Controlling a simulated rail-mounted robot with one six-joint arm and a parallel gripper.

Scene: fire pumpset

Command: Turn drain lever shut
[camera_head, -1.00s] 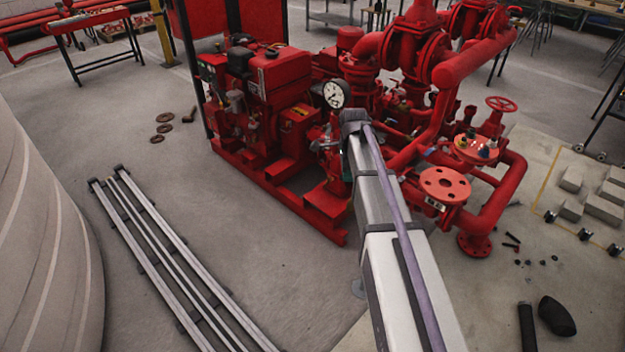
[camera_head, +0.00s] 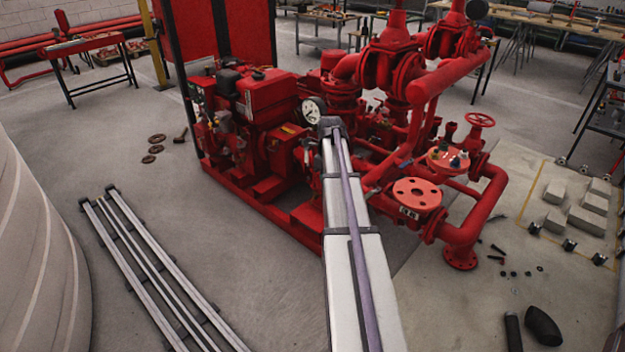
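The red fire pumpset (camera_head: 275,130) stands in the middle of the floor, with engine, pipes and flanges. My arm reaches from the bottom of the picture up to the pumpset, its far end just below the white pressure gauge (camera_head: 314,110). My gripper is hidden behind the end of my arm, so its state does not show. I cannot pick out the drain lever; it may be hidden behind my arm or too small to tell. A red handwheel (camera_head: 481,120) and an open pipe flange (camera_head: 417,193) stand to the right of my arm.
Long metal rails (camera_head: 155,270) lie on the floor at the left, beside a large pale rounded tank (camera_head: 40,250). Grey blocks (camera_head: 587,221) and dark loose parts lie on the right. Rusty rings (camera_head: 152,149) lie left of the pumpset. Floor between rails and pumpset is clear.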

